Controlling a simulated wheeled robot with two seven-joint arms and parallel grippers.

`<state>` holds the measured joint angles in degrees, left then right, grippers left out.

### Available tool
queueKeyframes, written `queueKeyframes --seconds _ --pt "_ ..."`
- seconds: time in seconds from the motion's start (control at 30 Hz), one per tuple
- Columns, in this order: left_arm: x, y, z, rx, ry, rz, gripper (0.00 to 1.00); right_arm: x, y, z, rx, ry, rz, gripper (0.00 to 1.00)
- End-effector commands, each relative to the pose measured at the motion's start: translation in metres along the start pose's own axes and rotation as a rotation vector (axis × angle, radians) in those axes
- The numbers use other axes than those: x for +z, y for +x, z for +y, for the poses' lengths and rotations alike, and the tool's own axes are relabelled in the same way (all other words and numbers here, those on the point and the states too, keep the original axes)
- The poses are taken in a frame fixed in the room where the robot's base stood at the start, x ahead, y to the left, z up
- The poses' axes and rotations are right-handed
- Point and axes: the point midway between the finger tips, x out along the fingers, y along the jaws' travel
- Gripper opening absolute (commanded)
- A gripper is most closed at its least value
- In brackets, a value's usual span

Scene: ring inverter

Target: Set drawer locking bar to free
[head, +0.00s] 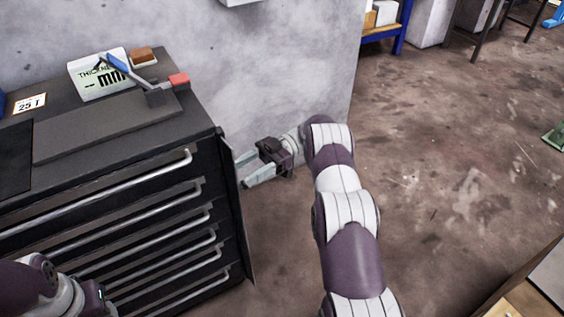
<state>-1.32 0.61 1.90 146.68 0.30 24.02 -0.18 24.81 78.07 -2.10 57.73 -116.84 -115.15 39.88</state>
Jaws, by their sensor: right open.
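The dark tool cabinet (110,150) stands at the left with a column of drawers that have silver bar handles. The drawers look closed. The locking bar (236,205) is a tall, thin dark plate along the right front edge of the cabinet, seen nearly edge-on. Its exact swing angle is hard to tell. My right gripper (248,168) is open and empty, to the right of the bar's upper part. Its fingers point left toward the bar, with the tips close to it; contact cannot be told. My left arm shows at the lower left, its fingers out of view.
A grey wall stands behind. The floor (460,150) at right is mostly clear.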

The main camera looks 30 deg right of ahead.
Motion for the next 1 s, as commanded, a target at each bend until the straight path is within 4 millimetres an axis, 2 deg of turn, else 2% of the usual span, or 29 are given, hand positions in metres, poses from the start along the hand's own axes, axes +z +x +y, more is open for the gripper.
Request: queueKeyframes --seconds 0.03,0.2,0.43,0.6,0.87,0.93,1.0 --pt "-0.001 -0.011 0.000 0.000 0.000 0.000 0.43 -0.012 -0.007 -0.011 0.007 0.005 0.002 0.54" --pt "-0.004 -0.035 0.000 0.000 0.000 0.000 0.43 -0.040 -0.025 -0.050 0.006 0.006 0.003 0.54" --pt "-0.007 -0.058 0.000 0.000 0.000 0.000 0.43 -0.063 -0.044 -0.091 0.004 0.004 0.002 0.54" --pt "-0.007 -0.061 0.000 0.000 0.000 0.000 0.43 -0.066 -0.049 -0.102 0.003 0.004 0.002 0.54" --pt "-0.007 -0.060 0.000 0.000 0.000 0.000 0.43 -0.065 -0.049 -0.102 0.002 0.003 0.002 0.54" --pt "-0.006 -0.052 0.000 0.000 0.000 0.000 0.43 -0.057 -0.047 -0.101 -0.004 0.003 0.002 0.54" --pt "-0.004 -0.028 0.000 0.000 0.000 0.000 0.43 -0.045 -0.041 -0.095 -0.029 -0.020 -0.023 0.54"
